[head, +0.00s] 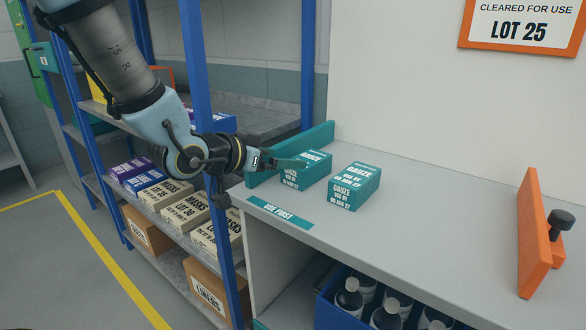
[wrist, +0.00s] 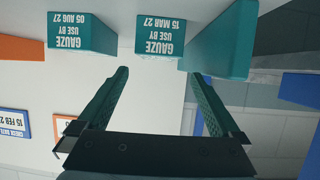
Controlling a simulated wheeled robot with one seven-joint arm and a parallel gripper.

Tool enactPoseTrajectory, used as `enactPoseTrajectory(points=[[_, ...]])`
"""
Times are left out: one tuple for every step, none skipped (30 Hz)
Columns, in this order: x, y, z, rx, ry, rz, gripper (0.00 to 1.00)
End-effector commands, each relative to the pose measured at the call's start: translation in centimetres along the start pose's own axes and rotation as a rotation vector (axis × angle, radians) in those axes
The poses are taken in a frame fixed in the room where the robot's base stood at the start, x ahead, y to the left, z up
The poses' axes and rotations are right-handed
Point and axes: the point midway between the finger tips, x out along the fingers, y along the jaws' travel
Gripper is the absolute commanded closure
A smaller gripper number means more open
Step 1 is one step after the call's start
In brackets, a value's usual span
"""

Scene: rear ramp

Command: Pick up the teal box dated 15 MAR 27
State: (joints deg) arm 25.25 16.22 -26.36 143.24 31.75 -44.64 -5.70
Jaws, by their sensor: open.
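The teal gauze box reading USE BY 15 MAR 27 (wrist: 160,36) shows upside down in the wrist view, just beyond and between my fingertips. In the head view it is the left gauze box (head: 308,172), against the teal upright panel, partly covered by my gripper. A second teal gauze box reading 05 AUG 27 (wrist: 80,32) stands apart from it; in the head view it is the right one (head: 354,187). My gripper (head: 299,163) is open and empty, its two fingers spread in the wrist view (wrist: 160,74).
The teal panel (wrist: 226,40) stands close beside the dated box. An orange stop with a black knob (head: 534,235) stands at the right; the grey counter (head: 440,215) between is clear. Blue shelving (head: 198,70) stands left.

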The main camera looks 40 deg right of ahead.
Motion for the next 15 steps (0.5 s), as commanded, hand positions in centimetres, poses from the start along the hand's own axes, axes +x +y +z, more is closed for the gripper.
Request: enactPoseTrajectory(points=[[0.6,0.2,0.0,0.001,0.003,0.005,0.0],[0.9,0.2,-0.1,0.001,0.004,0.006,0.0],[1.6,0.2,0.0,-0.001,0.003,0.006,0.0],[2.1,0.2,0.0,-0.001,0.003,0.007,0.0],[2.6,0.2,-0.1,0.0,0.003,0.006,0.0],[3.2,0.2,0.0,-0.001,0.002,0.006,0.0],[3.6,0.2,-0.1,-0.001,0.003,0.005,0.0],[4.1,0.2,-0.1,-0.001,0.003,0.005,0.0],[4.5,0.2,-0.1,-0.001,0.003,0.004,0.0],[4.8,0.1,-0.1,-0.001,0.003,0.004,0.0],[5.0,0.1,-0.1,0.0,0.003,0.003,0.0],[5.3,0.1,-0.1,0.0,0.002,0.002,0.0],[5.4,0.1,-0.1,0.0,0.002,0.002,0.0],[5.5,0.1,-0.1,0.0,0.002,0.002,0.0],[5.8,0.2,-0.1,0.0,0.002,0.002,0.0]])
